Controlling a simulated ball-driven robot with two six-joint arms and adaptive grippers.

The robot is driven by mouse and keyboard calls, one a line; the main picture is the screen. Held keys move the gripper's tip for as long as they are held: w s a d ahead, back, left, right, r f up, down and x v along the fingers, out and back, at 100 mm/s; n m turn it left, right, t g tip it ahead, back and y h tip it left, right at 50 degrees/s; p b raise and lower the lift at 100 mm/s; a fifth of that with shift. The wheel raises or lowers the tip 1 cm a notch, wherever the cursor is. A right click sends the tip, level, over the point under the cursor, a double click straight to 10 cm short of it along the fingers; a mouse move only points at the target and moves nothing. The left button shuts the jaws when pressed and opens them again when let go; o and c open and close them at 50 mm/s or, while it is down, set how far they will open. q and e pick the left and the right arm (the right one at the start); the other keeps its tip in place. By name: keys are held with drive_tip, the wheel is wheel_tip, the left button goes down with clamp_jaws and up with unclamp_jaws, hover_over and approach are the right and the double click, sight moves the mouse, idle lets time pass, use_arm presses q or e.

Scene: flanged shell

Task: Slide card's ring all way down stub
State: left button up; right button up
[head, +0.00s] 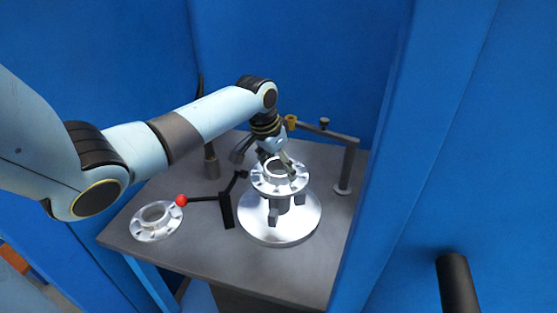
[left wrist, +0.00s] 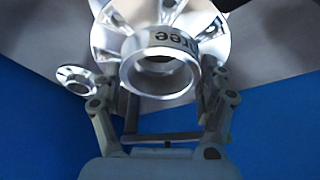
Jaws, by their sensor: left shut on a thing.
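In the head view a silver flanged shell (head: 285,228) stands on the grey table, with a bolted upper flange (head: 262,186) on top. My left gripper (head: 283,167) is over that flange, pointing down. In the left wrist view the fingers lie on both sides of a bright round collar at the stub (left wrist: 160,75), close against it. A grey band with dark lettering, of which "ree" reads, curves behind the collar; it looks like the card (left wrist: 176,38). The card's ring is not clearly distinct from the stub, and the contact is partly hidden. My right gripper is not in view.
A loose silver flange (head: 146,233) lies at the table's front left. A black lever with a red knob (head: 181,200) is between it and the shell. A post with a crossbar (head: 347,166) stands at right. Blue walls (head: 300,70) close in the back and sides.

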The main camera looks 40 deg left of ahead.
sight(278, 185)
use_arm(q)
drive_tip(key=shift+r+p, duration=0.15)
drive_tip(key=shift+p, duration=0.75)
idle(1.2)
drive_tip(key=shift+f+b, duration=2.1)
drive_tip(key=shift+f, duration=1.25)
drive_tip(key=o, duration=1.7)
drive_tip(key=shift+d, duration=0.1)
drive_tip(key=shift+s+f, duration=0.15)
drive_tip(key=shift+s, duration=0.05)
drive_tip(key=v, duration=1.2)
drive_tip(key=shift+w, duration=0.2)
drive_tip(key=shift+s, duration=0.1)
